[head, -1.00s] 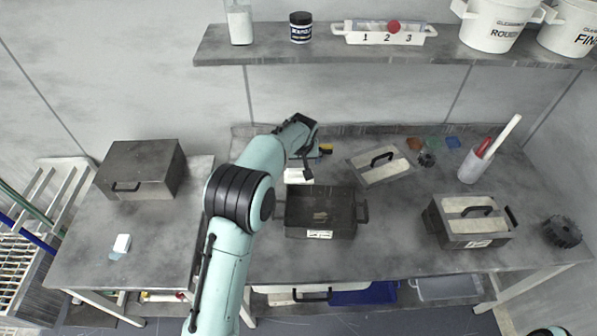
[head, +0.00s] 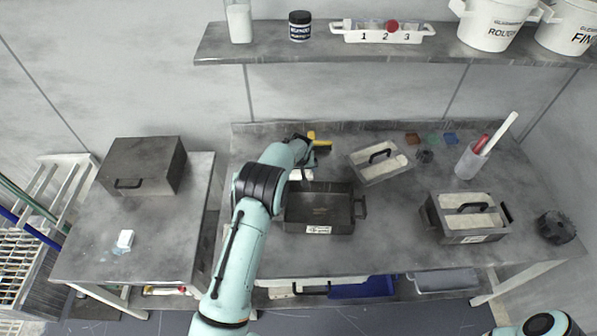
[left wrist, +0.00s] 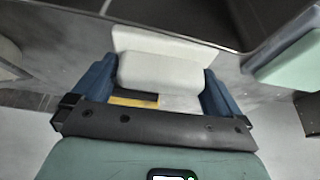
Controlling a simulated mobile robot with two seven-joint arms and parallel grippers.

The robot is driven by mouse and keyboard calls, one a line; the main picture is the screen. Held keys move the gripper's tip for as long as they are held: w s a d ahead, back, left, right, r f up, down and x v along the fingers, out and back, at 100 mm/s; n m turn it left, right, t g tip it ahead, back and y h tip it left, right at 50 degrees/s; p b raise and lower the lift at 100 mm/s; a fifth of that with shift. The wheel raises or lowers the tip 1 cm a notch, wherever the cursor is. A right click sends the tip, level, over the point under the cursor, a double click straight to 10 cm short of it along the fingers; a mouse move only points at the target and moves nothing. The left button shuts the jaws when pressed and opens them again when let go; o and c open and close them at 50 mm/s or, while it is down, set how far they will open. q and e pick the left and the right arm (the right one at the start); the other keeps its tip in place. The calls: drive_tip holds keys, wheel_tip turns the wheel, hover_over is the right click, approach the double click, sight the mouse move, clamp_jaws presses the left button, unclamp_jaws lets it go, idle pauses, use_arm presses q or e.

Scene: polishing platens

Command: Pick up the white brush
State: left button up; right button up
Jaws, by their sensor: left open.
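The white brush (head: 300,174) lies on the bench behind the dark open box, partly hidden by my left arm in the head view. In the left wrist view the white brush (left wrist: 160,70) shows as a pale block with a wider flat part behind it. My left gripper (left wrist: 158,84) is open, with one blue finger on each side of the block. I cannot tell whether the fingers touch it. In the head view my left gripper (head: 303,163) is above and beside the brush. My right gripper is out of frame.
A yellow and black item (head: 319,141) lies just behind the gripper. A cup of tools (head: 469,163) stands farther right. A shelf (head: 300,58) hangs above.

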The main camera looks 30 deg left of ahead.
use_arm(q)
drive_tip(key=shift+s, duration=0.15)
drive_tip(key=shift+c, duration=0.9)
drive_tip(key=c, duration=0.5)
drive_tip(key=shift+c, duration=0.2)
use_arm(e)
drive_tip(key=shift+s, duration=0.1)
use_arm(q)
wheel_tip(320, 180, up, 20)
drive_tip(key=p, duration=0.1)
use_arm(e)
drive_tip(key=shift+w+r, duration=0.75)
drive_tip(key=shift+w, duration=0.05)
